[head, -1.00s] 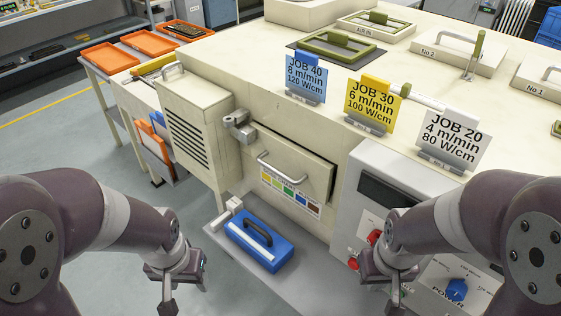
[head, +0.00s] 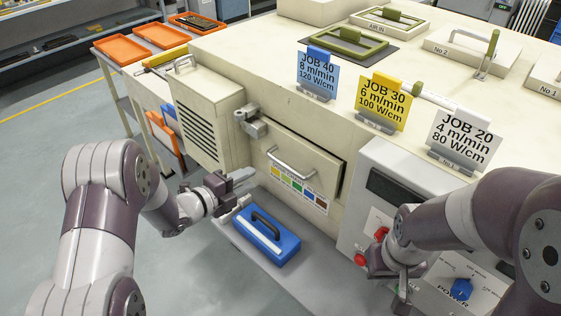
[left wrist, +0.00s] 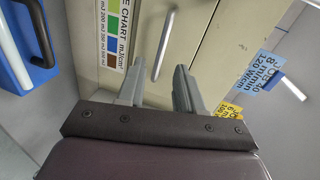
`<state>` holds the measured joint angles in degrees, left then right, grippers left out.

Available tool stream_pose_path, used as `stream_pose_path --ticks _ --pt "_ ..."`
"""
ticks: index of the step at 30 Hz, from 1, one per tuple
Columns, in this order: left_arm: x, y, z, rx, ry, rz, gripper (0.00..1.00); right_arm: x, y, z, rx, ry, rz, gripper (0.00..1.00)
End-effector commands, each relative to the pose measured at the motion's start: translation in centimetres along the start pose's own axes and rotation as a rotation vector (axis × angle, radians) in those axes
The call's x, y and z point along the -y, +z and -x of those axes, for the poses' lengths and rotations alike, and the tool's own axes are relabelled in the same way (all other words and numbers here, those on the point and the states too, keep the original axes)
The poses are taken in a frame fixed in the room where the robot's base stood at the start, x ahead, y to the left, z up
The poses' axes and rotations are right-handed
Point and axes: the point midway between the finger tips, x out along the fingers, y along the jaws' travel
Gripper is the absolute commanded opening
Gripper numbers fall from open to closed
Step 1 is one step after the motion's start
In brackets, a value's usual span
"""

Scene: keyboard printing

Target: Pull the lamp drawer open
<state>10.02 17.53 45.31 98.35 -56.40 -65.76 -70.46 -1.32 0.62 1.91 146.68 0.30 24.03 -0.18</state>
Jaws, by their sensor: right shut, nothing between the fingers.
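The lamp drawer (head: 305,160) is a beige front panel with a silver bar handle (head: 291,163), set in the side of the cream machine. It looks shut. My left gripper (head: 243,180) is to the left of the handle and a little lower, above the blue case. In the left wrist view its two grey fingers (left wrist: 157,90) are apart with nothing between them. The handle (left wrist: 163,47) lies ahead of the gap, apart from the fingers. My right gripper (head: 402,288) is shut and empty in front of the control panel, away from the drawer.
A metal latch (head: 250,123) sticks out at the drawer's upper left. A louvred box (head: 195,120) juts out to its left. A blue case (head: 266,238) lies on a grey shelf (head: 310,280) below. The control panel (head: 385,190) stands out at the right.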

Motion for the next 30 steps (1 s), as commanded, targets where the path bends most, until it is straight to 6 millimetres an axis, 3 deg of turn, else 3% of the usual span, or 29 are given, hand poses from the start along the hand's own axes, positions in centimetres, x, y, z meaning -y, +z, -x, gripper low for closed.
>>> stream_pose_path --ticks 5,12,18,23,30 --pt "0.6 -0.3 -1.5 -0.011 -0.024 -0.067 0.36 0.0 0.0 0.4 0.000 0.000 0.000 0.00" --pt "0.8 -0.4 -7.7 -0.011 -0.022 -0.063 0.36 0.0 -0.2 1.5 0.000 0.000 0.000 0.00" --pt "0.8 -0.3 -11.2 -0.007 -0.022 -0.062 0.36 0.0 -0.2 2.0 0.000 0.000 0.000 0.00" --pt "0.8 -0.3 -12.5 -0.006 -0.022 -0.061 0.36 0.0 -0.2 2.1 0.000 0.000 0.000 0.00" --pt "0.7 -0.3 -12.7 -0.005 -0.022 -0.061 0.36 0.0 -0.2 2.1 0.000 0.000 0.000 0.00"
